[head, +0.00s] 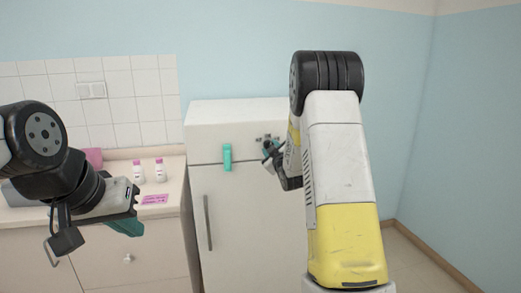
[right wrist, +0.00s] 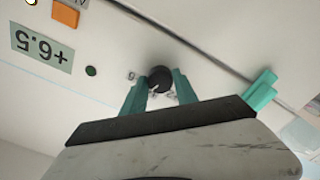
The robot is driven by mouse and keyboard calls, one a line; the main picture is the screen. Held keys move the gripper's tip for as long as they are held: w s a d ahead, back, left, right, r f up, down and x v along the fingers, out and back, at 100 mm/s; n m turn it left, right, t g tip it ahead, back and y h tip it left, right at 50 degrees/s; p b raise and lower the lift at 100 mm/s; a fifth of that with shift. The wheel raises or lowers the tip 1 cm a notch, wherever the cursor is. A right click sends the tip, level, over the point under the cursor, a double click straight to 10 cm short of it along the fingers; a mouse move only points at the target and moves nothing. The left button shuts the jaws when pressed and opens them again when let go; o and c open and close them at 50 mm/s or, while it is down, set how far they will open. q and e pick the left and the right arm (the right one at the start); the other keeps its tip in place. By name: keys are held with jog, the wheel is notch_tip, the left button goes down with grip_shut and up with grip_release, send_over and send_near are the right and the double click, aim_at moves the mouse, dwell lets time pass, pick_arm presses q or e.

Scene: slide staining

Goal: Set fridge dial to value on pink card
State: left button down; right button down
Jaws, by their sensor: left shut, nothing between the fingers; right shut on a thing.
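The white fridge (head: 240,118) stands in the middle of the head view. In the right wrist view its small black dial (right wrist: 160,77) sits between the teal fingertips of my right gripper (right wrist: 159,92), which is shut on it. The right gripper also shows at the fridge front in the head view (head: 270,150). A grey-green display (right wrist: 40,48) reads +6.5, upside down in that view. The pink card (head: 155,199) lies on the counter; its writing is too small to read. My left gripper (head: 128,226) is shut and empty in front of the counter.
Two white bottles with pink caps (head: 138,172) (head: 160,171) stand behind the card on the counter (head: 120,170). A teal handle (head: 227,157) is on the fridge front, left of the dial. An orange patch (right wrist: 66,14) and a dark green dot (right wrist: 91,71) are near the display.

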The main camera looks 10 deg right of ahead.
jog(key=shift+n, duration=1.7)
jog(key=c, duration=0.9)
grip_release()
jog(key=shift+c, duration=0.2)
jog(key=shift+s, duration=0.15)
jog(key=s, duration=0.7)
jog(key=shift+s+d, duration=0.15)
jog(key=shift+s, duration=0.15)
